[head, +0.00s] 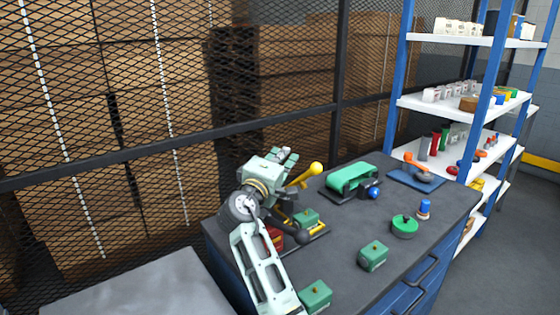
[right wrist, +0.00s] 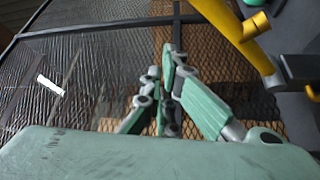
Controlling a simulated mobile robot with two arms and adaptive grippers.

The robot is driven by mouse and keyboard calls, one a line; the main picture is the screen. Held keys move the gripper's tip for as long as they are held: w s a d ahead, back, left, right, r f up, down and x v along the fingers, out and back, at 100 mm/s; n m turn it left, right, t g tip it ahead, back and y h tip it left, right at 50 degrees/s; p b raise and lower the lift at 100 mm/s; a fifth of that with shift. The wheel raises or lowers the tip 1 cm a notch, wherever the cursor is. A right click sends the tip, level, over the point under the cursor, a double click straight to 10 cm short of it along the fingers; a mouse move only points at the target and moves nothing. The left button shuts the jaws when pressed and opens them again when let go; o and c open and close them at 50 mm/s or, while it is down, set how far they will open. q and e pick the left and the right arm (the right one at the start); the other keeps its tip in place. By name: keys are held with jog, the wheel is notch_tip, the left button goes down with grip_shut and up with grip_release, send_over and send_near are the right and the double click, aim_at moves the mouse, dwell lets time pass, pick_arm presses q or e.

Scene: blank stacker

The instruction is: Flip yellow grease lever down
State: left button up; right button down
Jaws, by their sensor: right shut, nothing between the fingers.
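The yellow grease lever (head: 304,176) has a round yellow knob and slants up to the right, above a dark-based device on the bench. My right gripper (head: 288,155) is shut and empty, just left of the knob and beside the lever, with a visible gap. In the right wrist view the shut fingers (right wrist: 168,55) point toward the mesh, and the lever (right wrist: 235,30) shows at the upper right, apart from them. My right arm hides part of the device. My left gripper is not in view.
The dark workbench (head: 340,237) carries green blocks (head: 372,256), a round green part (head: 404,226), a green belt unit (head: 350,178) and a blue-capped item (head: 424,209). A mesh fence (head: 130,80) stands behind; a blue-posted shelf (head: 455,103) stands at right.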

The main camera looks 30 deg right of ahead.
jog(key=s+a+f+b, duration=0.1)
jog(key=a, duration=0.1)
jog(key=s+a+f+b, duration=0.1)
jog(key=a, duration=0.2)
jog(key=s+a+f+b, duration=0.1)
jog(key=a, duration=0.1)
jog(key=shift+s+a+f, duration=0.2)
jog(key=shift+s+a, duration=0.1)
jog(key=shift+s, duration=0.1)
jog(key=shift+a, duration=0.35)
jog(key=shift+s+a, duration=0.1)
jog(key=shift+a, duration=0.05)
jog(key=shift+s, duration=0.15)
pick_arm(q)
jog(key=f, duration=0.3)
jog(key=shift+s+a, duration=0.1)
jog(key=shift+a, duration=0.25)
